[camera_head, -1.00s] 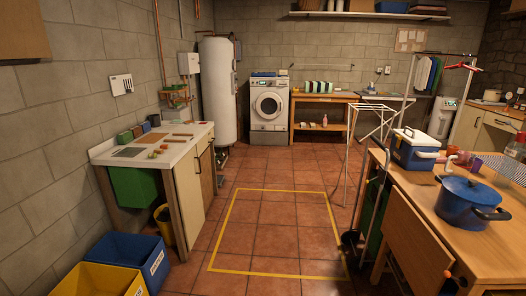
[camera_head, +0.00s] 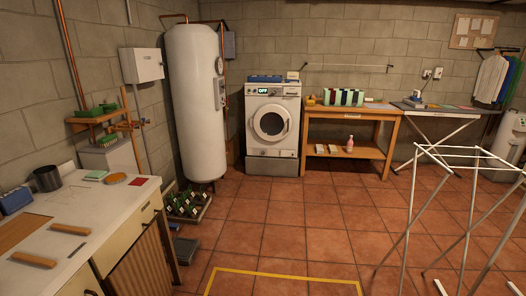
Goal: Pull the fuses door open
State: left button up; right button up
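A pale grey box (camera_head: 142,65) with a flat front hangs on the left wall, to the left of the white water tank. Its front looks shut, and I can read no label on it. A smaller grey panel (camera_head: 230,45) is on the back wall, partly hidden behind the tank's pipe. I cannot tell for sure which of the two has the fuses door. Neither of my grippers is in view.
A worktop (camera_head: 110,215) with cabinets stands at left. The water tank (camera_head: 195,105), a crate of bottles (camera_head: 188,205) and a washing machine (camera_head: 272,125) stand beyond. A drying rack (camera_head: 470,160) is at right. The middle floor is clear.

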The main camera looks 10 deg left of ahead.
aim_at(149, 64)
jog(key=i+u, duration=0.35)
jog(key=i, duration=2.7)
